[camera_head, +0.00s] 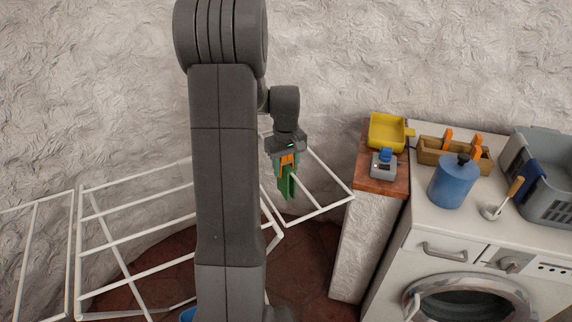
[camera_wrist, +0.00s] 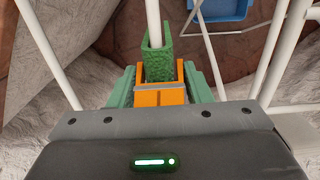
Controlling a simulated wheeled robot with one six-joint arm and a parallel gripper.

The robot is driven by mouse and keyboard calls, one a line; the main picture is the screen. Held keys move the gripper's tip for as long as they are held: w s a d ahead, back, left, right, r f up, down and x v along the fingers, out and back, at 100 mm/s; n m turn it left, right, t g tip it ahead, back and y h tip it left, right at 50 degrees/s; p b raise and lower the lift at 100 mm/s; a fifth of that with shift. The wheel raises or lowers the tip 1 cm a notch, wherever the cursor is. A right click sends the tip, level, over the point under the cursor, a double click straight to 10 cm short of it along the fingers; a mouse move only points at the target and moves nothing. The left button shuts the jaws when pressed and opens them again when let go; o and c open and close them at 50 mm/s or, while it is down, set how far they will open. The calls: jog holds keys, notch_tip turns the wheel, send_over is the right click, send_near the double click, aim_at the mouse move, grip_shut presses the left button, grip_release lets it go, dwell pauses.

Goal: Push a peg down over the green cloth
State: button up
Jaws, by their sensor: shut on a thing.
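The green cloth (camera_head: 287,183) hangs folded over a white bar of the drying rack (camera_head: 320,208). In the wrist view the cloth (camera_wrist: 157,62) is draped around the white bar, its folded edges standing on either side of it. An orange peg (camera_wrist: 160,95) is at the near end of the cloth, between the green fingers of my gripper (camera_wrist: 160,88). In the head view the peg (camera_head: 288,160) shows between the fingers right above the cloth. My gripper is shut on the peg. How far the peg sits over the cloth is hard to tell.
More white rack bars (camera_head: 135,222) spread to the left. A blue container (camera_wrist: 222,8) lies below the rack.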

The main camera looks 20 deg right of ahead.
jog(key=o, duration=1)
jog(key=shift+o, duration=0.2)
jog(key=shift+r, duration=0.1)
notch_tip(320, 180, up, 14)
jog(key=shift+f, duration=0.2)
jog(key=shift+f, duration=0.1)
notch_tip(320, 180, down, 14)
jog(key=shift+w+r+p, duration=0.1)
jog(key=shift+r+p, duration=0.4)
jog(key=shift+r, duration=0.7)
